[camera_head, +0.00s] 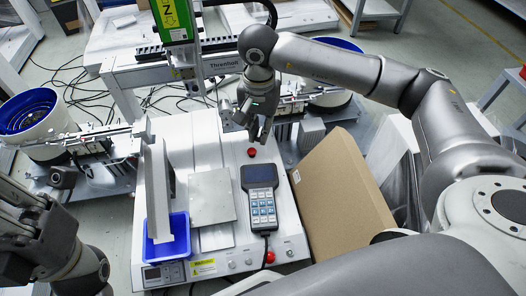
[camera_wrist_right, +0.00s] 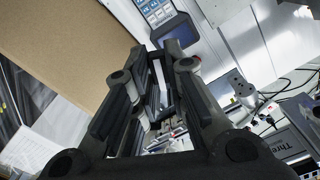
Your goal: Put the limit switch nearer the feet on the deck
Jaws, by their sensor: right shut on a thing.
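My right gripper (camera_head: 262,130) hangs over the far right part of the white deck (camera_head: 205,140), behind the handheld pendant (camera_head: 261,190) and close to a red button (camera_head: 252,153). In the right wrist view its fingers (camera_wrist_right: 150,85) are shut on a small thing. The fingers hide most of it, so I cannot make out its shape or confirm it is a limit switch. I cannot pick out a limit switch lying elsewhere. My left gripper (camera_head: 22,232) is at the lower left, apart from the deck; its finger opening is unclear.
A metal plate (camera_head: 212,198) lies mid-deck. A blue bin (camera_head: 180,238) sits at the front left, below a tall pale upright (camera_head: 157,190). A cardboard sheet (camera_head: 342,195) leans at the right. Blue-lined bowl feeders (camera_head: 30,110) flank the machine. The gantry screwdriver (camera_head: 175,22) stands behind.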

